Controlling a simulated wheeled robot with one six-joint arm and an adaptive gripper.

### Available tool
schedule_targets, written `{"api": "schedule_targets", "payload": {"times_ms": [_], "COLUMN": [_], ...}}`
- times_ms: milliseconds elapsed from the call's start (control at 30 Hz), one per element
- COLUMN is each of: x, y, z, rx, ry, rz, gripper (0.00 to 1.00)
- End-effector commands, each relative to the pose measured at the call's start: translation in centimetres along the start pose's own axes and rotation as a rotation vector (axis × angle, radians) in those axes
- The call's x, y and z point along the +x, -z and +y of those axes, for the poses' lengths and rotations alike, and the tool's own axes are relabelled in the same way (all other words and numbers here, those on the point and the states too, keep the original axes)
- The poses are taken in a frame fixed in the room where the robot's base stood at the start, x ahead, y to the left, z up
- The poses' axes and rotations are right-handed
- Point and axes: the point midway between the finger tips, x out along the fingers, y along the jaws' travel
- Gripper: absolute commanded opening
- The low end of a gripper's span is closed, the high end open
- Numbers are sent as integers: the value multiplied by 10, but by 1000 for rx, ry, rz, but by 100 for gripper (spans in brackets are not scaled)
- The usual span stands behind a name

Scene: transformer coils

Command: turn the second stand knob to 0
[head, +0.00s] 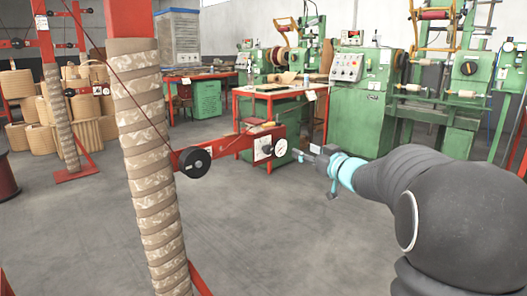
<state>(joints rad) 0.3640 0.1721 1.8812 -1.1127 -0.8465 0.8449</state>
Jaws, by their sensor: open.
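A red stand arm (228,147) reaches out from behind the near wrapped column. It carries a round black knob (194,162) with a pale centre, a white plate with a small dark dial (262,148), and a round white gauge (280,147) at its right end. The dial marks are too small to read. Another red stand at the back left has a smaller black knob (70,92). I cannot tell which stand is the second. My gripper (298,154) is open and empty, pointing left, just right of the gauge; I see no clear contact.
The tall wrapped column (146,150) stands close by on the left. A red-legged table (275,93) and green machines (360,110) stand behind my gripper. Tan coils (22,95) are stacked at the far left. The grey floor between is clear.

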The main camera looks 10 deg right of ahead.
Motion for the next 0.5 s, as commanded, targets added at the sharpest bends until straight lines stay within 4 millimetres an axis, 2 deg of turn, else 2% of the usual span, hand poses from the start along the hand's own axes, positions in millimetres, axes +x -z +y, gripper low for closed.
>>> {"api": "schedule_targets", "payload": {"times_ms": [33,200,367,500], "x": [5,10,13,27], "y": [-10,-28,-34,-33], "z": [3,-1,-5,-10], "rx": [15,57,73,72], "ry": [57,205,256,261], "rz": [7,20,22,24], "gripper": [58,58,58,58]}}
